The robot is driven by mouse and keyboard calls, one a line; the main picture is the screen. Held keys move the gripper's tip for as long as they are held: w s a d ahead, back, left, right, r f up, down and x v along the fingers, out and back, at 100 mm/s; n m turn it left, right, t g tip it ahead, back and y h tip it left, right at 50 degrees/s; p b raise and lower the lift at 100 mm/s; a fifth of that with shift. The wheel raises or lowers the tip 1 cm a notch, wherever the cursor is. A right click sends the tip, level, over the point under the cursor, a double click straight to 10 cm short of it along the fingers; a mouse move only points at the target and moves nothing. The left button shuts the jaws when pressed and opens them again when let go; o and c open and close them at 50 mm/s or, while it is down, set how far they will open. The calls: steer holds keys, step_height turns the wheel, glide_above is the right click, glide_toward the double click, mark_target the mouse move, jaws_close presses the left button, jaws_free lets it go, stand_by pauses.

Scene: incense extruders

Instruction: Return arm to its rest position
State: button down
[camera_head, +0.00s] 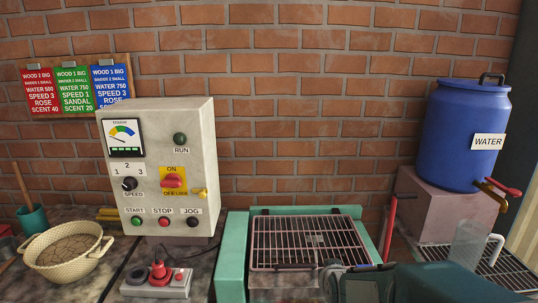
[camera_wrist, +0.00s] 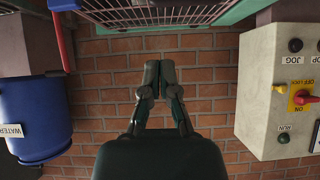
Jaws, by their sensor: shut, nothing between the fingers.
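My gripper (camera_wrist: 158,75) shows in the wrist view, which is upside down. Its two dark fingers are together and empty, in front of the brick wall (camera_wrist: 100,78). Part of my dark green arm (camera_head: 440,284) shows along the bottom right of the head view, in front of the green-framed machine with the wire grate (camera_head: 310,240). I cannot make out the fingertips in the head view. The grate's edge also shows at the top of the wrist view (camera_wrist: 150,14).
A grey control box (camera_head: 158,170) stands left of the grate. A blue water barrel (camera_head: 460,130) sits on a block (camera_head: 440,205) at right, with a clear jug (camera_head: 468,243) below its tap. A woven basket (camera_head: 66,252) and a red-plugged power strip (camera_head: 157,283) lie at left.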

steer(key=s+r+g, duration=0.2)
steer(key=s+r, duration=0.2)
steer(key=s, duration=0.9)
steer(key=s+d+r+g, duration=0.1)
steer(key=s+r+g, duration=0.2)
steer(key=s, duration=0.9)
steer(key=shift+v, duration=0.85)
steer(key=shift+w, duration=0.15)
